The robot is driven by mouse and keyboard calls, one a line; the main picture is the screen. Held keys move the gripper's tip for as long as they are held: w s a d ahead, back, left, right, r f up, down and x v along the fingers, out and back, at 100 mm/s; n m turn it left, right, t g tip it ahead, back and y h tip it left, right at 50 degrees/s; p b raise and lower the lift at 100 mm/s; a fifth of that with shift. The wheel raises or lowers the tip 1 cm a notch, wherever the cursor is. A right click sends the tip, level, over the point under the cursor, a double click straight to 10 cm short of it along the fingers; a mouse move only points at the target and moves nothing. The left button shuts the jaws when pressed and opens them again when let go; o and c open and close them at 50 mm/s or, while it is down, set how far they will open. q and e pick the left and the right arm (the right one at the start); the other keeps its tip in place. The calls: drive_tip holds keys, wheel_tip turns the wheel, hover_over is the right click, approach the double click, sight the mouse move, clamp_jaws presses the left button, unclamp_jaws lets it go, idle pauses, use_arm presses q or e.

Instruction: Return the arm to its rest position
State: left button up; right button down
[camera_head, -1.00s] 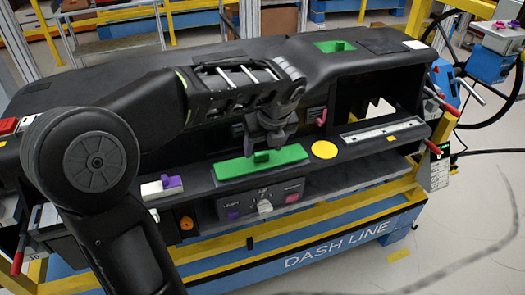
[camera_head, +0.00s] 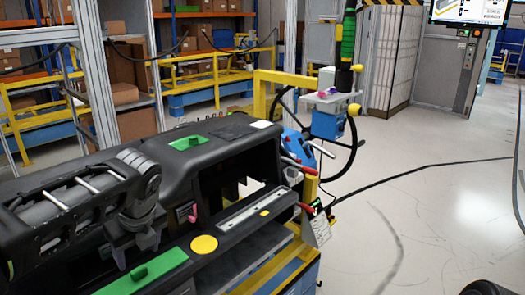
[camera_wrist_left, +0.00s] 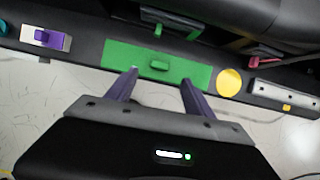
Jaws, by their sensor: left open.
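My left arm comes in from the left in the head view, reaching over the black dashboard module (camera_head: 232,150). My left gripper (camera_head: 136,250) points down and is open and empty, above the shelf near a green plate (camera_head: 150,270). In the left wrist view, the open fingers (camera_wrist_left: 159,78) show in front of the green plate (camera_wrist_left: 190,72), one on each side of its small raised handle (camera_wrist_left: 159,66). Nothing is between the fingers. My right gripper does not show.
A yellow disc (camera_head: 204,244) lies on the shelf beside the green plate. A second green piece (camera_head: 188,142) sits on top of the dashboard. A steering wheel (camera_head: 350,150) and blue box (camera_head: 327,125) stand behind it. The floor at right (camera_head: 430,220) is mostly clear.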

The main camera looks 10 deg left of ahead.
use_arm(q)
drive_tip(key=w+d+f+n+t+h, duration=0.3)
drive_tip(key=w+d+n, duration=0.4)
drive_tip(key=d+f+n+h, duration=0.1)
drive_tip(key=d+f+n, duration=0.35)
drive_tip(key=f, duration=0.35)
drive_tip(key=s+d+f+n+h, duration=0.1)
drive_tip(key=d+f+n+h, duration=0.1)
drive_tip(key=d+f+n, duration=0.4)
drive_tip(key=d+f+n+h, duration=0.15)
drive_tip(key=d+f, duration=0.25)
drive_tip(key=f, duration=0.5)
drive_tip(key=s+d+f+n+g, duration=0.2)
drive_tip(key=s+f+n, duration=0.1)
drive_tip(key=s+f, duration=0.7)
drive_tip(key=s+d+f+n+g, duration=0.3)
drive_tip(key=s+f, duration=0.7)
drive_tip(key=s, duration=0.5)
drive_tip(key=shift+s+n, duration=0.15)
drive_tip(key=shift+n, duration=0.55)
